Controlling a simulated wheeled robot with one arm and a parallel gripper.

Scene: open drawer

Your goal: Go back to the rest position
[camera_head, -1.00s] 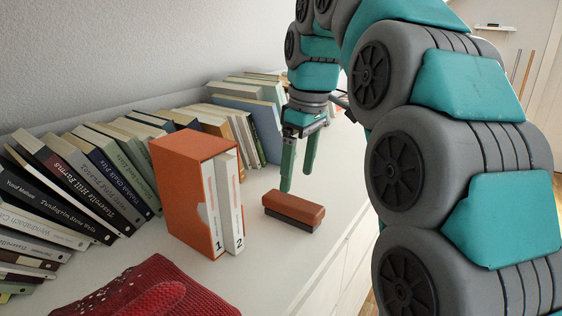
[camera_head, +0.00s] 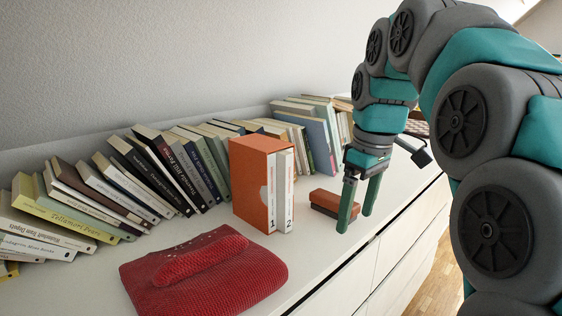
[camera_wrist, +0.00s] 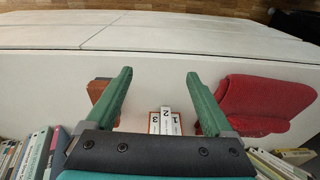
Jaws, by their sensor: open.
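My gripper (camera_head: 358,204) is open with nothing between its green fingers. It hangs over the front part of the white dresser top, in front of and to the right of the brown block. In the wrist view the two fingers of my gripper (camera_wrist: 160,90) are spread wide above the dresser top. The brown block (camera_head: 333,203) lies on the dresser top, partly hidden behind the fingers; it also shows at the left finger in the wrist view (camera_wrist: 98,90). My arm reaches in from the right.
An orange slipcase (camera_head: 249,184) with numbered white volumes stands left of the block. A red folded knit (camera_head: 205,268) lies at the front. Several books (camera_head: 165,165) lean along the wall. Drawer fronts (camera_head: 405,245) drop away at the dresser's front edge (camera_head: 345,262).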

